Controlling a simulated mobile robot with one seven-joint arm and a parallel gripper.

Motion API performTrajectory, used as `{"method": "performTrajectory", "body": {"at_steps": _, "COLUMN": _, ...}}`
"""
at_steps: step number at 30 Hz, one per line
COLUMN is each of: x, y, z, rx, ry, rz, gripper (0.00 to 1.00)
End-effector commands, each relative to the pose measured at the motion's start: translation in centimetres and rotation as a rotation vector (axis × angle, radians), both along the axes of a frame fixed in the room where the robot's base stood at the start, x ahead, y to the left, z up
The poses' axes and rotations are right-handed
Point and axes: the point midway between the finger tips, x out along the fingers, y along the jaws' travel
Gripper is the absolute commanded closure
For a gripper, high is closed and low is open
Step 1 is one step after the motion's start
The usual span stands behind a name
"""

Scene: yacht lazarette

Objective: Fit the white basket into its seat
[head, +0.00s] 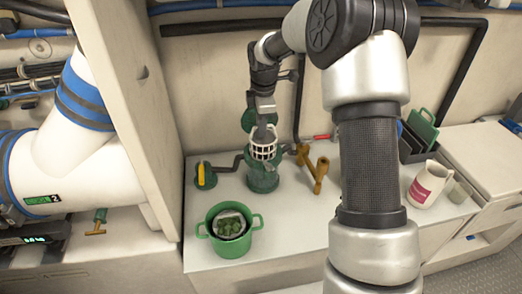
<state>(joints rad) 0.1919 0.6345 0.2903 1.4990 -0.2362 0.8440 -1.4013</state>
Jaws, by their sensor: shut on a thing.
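The white basket (263,152) is a small slatted cage. It is upright at the mouth of the green strainer housing (263,183) on the white counter, with its upper part showing above the rim. I cannot tell how deep its lower part sits. My gripper (264,128) points down from above and is shut on the basket; its fingertips are small and partly hidden by the basket's bars. A green round part (248,119) shows behind the gripper.
A green pot (229,251) with dark contents stands in front. A yellow-handled valve (201,175) is left of the housing, brass fittings (318,172) right. A white jug (428,185) and dark bin (418,146) stand farther right. A tall panel (130,90) bounds the left.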

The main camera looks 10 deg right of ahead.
Motion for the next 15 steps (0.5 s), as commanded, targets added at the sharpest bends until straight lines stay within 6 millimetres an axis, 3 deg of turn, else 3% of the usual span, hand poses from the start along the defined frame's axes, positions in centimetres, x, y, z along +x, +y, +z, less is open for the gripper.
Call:
{"method": "performTrajectory", "body": {"at_steps": 3, "x": 0.0, "y": 0.1, "z": -2.8, "rx": 0.0, "ry": 0.002, "rz": 0.002, "gripper": 1.0}}
{"method": "performTrajectory", "body": {"at_steps": 15, "x": 0.0, "y": 0.0, "z": -6.7, "rx": 0.0, "ry": 0.001, "rz": 0.001, "gripper": 1.0}}
